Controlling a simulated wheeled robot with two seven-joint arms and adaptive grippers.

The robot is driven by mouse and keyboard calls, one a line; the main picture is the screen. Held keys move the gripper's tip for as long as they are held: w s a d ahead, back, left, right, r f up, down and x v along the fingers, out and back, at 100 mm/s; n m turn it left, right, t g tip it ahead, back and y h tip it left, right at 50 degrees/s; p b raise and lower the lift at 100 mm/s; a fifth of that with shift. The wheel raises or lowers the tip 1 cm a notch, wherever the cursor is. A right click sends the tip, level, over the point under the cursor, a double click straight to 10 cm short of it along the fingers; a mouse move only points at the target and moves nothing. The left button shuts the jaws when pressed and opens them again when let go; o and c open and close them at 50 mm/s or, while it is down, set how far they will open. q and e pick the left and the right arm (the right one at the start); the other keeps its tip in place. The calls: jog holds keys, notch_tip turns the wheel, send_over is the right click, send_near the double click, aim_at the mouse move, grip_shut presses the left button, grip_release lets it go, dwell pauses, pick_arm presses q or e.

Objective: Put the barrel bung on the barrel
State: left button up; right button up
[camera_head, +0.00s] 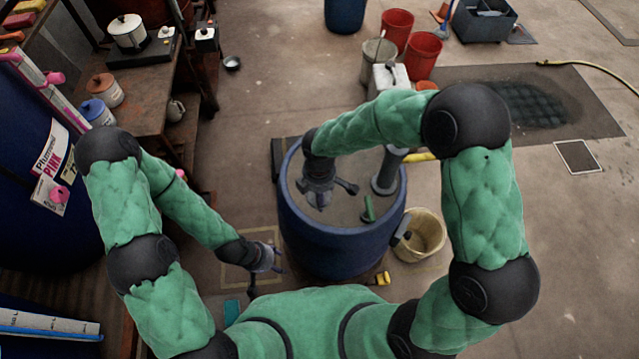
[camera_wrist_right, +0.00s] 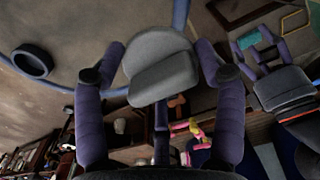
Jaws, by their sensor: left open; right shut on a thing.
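The blue barrel (camera_head: 330,243) stands upright in the middle of the head view, with a grey-brown top inside its rim. A short grey upright tube (camera_head: 386,178) rises from the right part of the top. In the right wrist view a dark ring (camera_wrist_right: 32,62) shows on that top. My right gripper (camera_head: 320,190) is over the barrel's left part, shut on the grey rounded barrel bung (camera_wrist_right: 160,65), seen between its fingers. In the head view the bung is hard to make out. My left gripper (camera_head: 268,264) is open and empty, left of the barrel.
A small green object (camera_head: 369,209) is on the barrel's top. A cream bucket (camera_head: 420,237) stands right of the barrel. Red buckets (camera_head: 424,52) stand behind it. A workbench (camera_head: 150,110) with jars is at the left.

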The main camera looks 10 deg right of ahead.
jog(key=w+f, duration=0.2)
jog(key=w, duration=0.1)
jog(key=w+d+f+b, duration=0.1)
jog(key=w+f, duration=0.4)
jog(key=w, duration=0.1)
jog(key=shift+w+d+f, duration=0.15)
jog(key=shift+f, duration=0.15)
jog(key=shift+w+f, duration=0.25)
jog(key=shift+f, duration=0.3)
jog(key=shift+f+b, duration=0.5)
jog(key=shift+f, duration=0.8)
jog(key=shift+f, duration=0.15)
jog(key=o, duration=1.1)
jog(key=shift+o, duration=0.2)
